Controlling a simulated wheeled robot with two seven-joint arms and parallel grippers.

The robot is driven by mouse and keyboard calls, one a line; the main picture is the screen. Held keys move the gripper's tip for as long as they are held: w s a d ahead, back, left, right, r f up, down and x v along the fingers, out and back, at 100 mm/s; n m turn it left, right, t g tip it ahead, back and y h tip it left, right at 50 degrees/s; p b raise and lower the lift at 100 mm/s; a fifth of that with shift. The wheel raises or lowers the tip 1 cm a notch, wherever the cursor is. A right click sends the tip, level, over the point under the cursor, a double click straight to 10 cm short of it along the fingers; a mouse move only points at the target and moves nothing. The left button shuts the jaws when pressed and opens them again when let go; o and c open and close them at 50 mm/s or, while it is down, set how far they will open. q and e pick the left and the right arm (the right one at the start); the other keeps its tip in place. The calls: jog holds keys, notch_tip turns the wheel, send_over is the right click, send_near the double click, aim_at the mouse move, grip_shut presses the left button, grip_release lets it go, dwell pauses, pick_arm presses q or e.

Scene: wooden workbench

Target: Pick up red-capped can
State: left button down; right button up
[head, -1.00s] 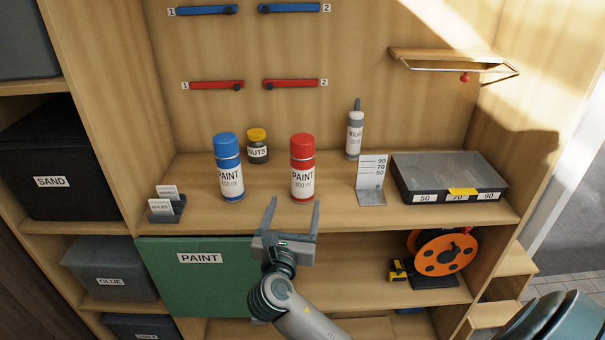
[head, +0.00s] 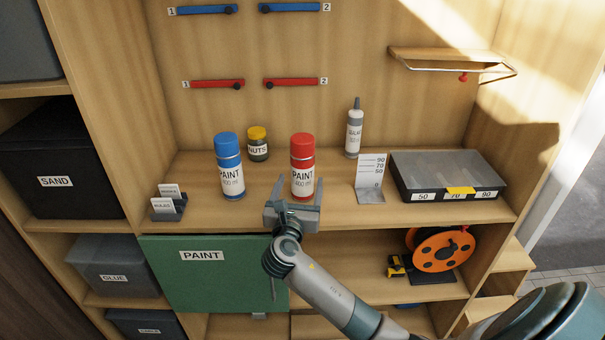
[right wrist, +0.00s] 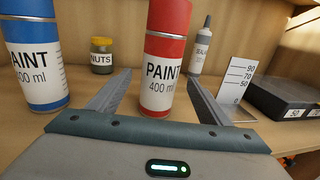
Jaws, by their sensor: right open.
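The red-capped paint can (head: 302,168) stands upright on the shelf, with a white PAINT 400 ml label. In the right wrist view the red can (right wrist: 166,60) stands between and a little beyond the two finger lines. My right gripper (head: 299,183) is open, with one finger on each side of the can's front. The fingers (right wrist: 150,90) show no clear contact with it. The can's lower part is partly hidden in the head view. My left gripper is not in view.
A blue-capped paint can (head: 229,167) stands to the left, with a nuts jar (head: 258,145) behind. A sealant bottle (head: 354,130) stands behind right. A scale stand (head: 371,180) and an organizer case (head: 448,178) are to the right. A green PAINT door (head: 200,280) is below.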

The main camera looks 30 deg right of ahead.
aim_at(301, 180)
jog(key=p+x, duration=0.1)
jog(key=x, duration=0.3)
jog(key=shift+w+d+r+p, duration=0.15)
jog(key=shift+p, duration=0.25)
jog(key=shift+w+d, duration=0.2)
jog(key=shift+w, duration=0.05)
jog(key=c, duration=1.4)
jog(key=shift+r, duration=0.1)
jog(key=shift+c, duration=0.2)
notch_tip(301, 180, up, 4)
jog(key=shift+f+b, duration=0.2)
jog(key=shift+b, duration=0.25)
jog(key=s+d+r+b, duration=0.1)
jog(key=s+d+r, duration=0.4)
jog(key=s, duration=0.5)
notch_tip(301, 180, up, 2)
jog(key=shift+d+r+b, duration=0.1)
jog(key=shift+d+b, duration=0.2)
jog(key=shift+s, duration=0.15)
